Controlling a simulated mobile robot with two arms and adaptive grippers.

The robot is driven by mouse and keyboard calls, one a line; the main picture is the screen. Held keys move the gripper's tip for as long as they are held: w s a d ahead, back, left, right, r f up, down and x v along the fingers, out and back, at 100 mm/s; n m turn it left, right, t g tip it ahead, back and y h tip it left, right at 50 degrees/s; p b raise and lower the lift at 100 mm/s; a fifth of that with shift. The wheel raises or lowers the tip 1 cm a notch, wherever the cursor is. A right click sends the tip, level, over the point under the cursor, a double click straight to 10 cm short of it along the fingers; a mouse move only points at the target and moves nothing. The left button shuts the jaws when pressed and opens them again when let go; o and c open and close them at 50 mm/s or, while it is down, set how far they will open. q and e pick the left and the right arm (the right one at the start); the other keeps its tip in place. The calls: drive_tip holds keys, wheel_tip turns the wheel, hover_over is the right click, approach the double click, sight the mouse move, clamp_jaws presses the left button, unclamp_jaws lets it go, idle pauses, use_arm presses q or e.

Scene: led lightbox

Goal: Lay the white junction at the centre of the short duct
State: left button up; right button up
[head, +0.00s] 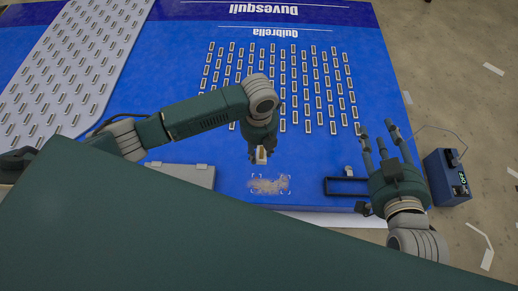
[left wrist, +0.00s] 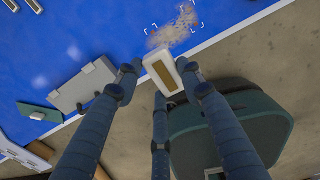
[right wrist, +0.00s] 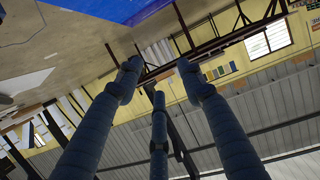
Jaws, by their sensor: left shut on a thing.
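I cannot make out a thing that is clearly a duct or a junction. My left gripper (head: 261,148) is shut on a small white block (left wrist: 163,72) with a tan strip on its face. The block looks like the modules on the blue panel and is held above it, a little behind a sandy patch (head: 269,185) framed by white corner marks. In the left wrist view the patch (left wrist: 174,30) lies beyond the block. My right gripper (head: 378,145) is open and empty, raised over the panel's right edge; the right wrist view shows its fingers spread (right wrist: 158,70).
Rows of white modules (head: 281,80) cover the middle of the blue panel (head: 372,60). A grey closed case (head: 187,175) lies left of the patch. A dark rectangular frame (head: 346,186) lies right of it, with a small pale piece (head: 348,170) behind. A blue-grey box (head: 445,178) stands far right.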

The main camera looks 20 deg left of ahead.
drive_tip(key=shift+s+d+f+g, duration=0.15)
drive_tip(key=shift+s+f+g, duration=0.1)
drive_tip(key=shift+f, duration=0.3)
drive_tip(key=shift+s+d+f+g, duration=0.15)
drive_tip(key=shift+s+f, duration=0.1)
drive_tip(key=shift+f, duration=0.25)
